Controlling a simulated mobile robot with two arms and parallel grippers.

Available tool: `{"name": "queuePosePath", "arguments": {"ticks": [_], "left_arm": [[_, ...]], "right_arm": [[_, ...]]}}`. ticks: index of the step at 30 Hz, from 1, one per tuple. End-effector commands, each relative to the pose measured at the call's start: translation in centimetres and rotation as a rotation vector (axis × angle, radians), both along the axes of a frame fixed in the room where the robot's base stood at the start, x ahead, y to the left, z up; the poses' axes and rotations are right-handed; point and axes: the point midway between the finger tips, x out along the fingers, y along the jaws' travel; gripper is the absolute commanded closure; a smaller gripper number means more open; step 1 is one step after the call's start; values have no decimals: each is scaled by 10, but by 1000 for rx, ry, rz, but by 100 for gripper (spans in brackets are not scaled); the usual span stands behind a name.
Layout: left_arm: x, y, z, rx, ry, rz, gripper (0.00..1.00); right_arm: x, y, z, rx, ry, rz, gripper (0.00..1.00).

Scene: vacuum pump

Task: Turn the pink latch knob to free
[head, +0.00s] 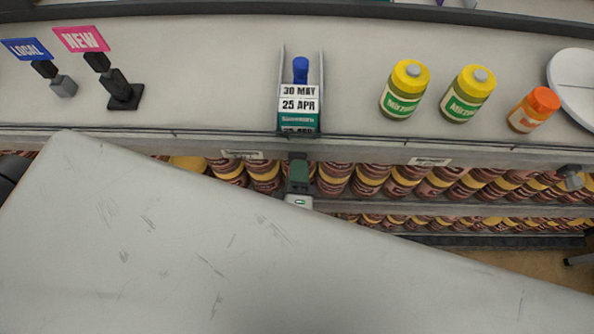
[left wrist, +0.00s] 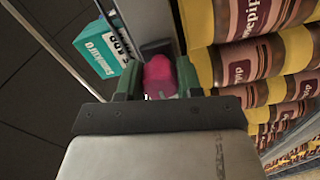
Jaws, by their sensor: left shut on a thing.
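The pink latch knob (left wrist: 159,76) shows in the left wrist view, between the two dark green fingers of my left gripper (left wrist: 157,82). The fingers are closed against its sides, and parts of the knob are hidden behind them. In the head view my left gripper (head: 298,172) is at the shelf's front edge, just below a narrow holder with date cards (head: 299,104) and a blue top. The knob itself is hidden in the head view. How far the latch is turned cannot be told. My right gripper is not in view.
Yellow-capped bottles (head: 405,90) and an orange-capped jar (head: 533,110) stand on the shelf top (head: 210,80) to the right. Small LOCAL (head: 27,49) and NEW (head: 81,39) signs stand left. Rows of brown jars (head: 334,180) fill the shelves below, close beside the gripper.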

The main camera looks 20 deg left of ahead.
Motion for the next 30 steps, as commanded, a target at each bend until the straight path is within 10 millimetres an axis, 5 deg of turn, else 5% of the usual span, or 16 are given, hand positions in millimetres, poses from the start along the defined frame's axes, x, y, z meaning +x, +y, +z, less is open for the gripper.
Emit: {"name": "queuePosePath", "arguments": {"ticks": [5,6,10,20,30], "left_arm": [[-1,0,-1,1,3,1,88],[-1,0,-1,1,3,1,58],[0,0,-1,1,2,0,39],[-4,-1,-1,1,2,0,39],[-62,-17,-5,-1,6,-1,39]], "right_arm": [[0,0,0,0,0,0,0],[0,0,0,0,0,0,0],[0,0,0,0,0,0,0],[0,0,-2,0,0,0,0],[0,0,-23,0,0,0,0]]}}
